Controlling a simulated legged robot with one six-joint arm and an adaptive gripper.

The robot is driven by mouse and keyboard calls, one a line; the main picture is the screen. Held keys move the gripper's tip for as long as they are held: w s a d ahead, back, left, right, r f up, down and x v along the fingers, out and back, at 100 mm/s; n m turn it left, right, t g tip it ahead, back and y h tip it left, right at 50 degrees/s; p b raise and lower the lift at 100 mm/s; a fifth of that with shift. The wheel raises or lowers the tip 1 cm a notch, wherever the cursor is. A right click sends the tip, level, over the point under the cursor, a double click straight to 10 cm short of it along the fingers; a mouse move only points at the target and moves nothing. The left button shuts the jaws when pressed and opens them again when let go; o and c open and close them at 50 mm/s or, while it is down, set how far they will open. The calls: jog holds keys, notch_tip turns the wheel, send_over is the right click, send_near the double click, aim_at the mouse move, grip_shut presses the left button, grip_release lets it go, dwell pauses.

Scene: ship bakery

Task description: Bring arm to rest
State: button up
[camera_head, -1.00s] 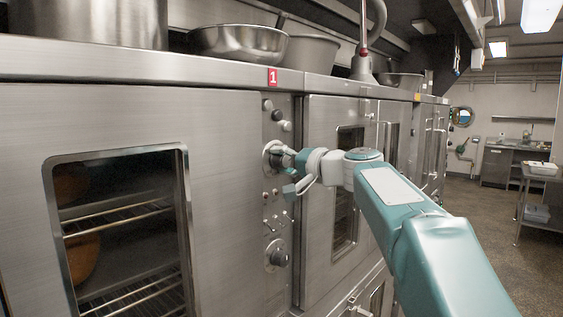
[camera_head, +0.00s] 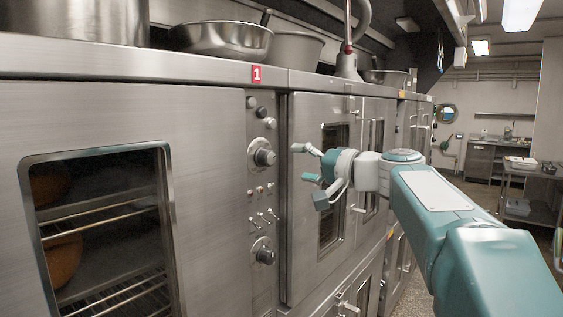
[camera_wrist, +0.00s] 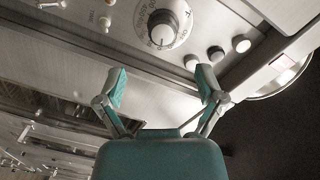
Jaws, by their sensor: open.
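My arm reaches in from the lower right in the head view, teal with pale grey joints. My gripper (camera_head: 308,163) is open and empty, in front of the oven door to the right of the control panel. It is apart from the upper control knob (camera_head: 262,154). In the wrist view, the two teal fingers of my gripper (camera_wrist: 161,90) are spread wide with nothing between them. The same knob (camera_wrist: 162,28) shows beyond them, with a white dial marked with print.
A steel oven (camera_head: 100,110) with a glass window stands at left; another oven door (camera_head: 310,225) is close behind my gripper. Pans (camera_head: 222,40) and a bowl (camera_head: 296,52) stand on top.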

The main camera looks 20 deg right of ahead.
jog(key=shift+v, duration=1.2)
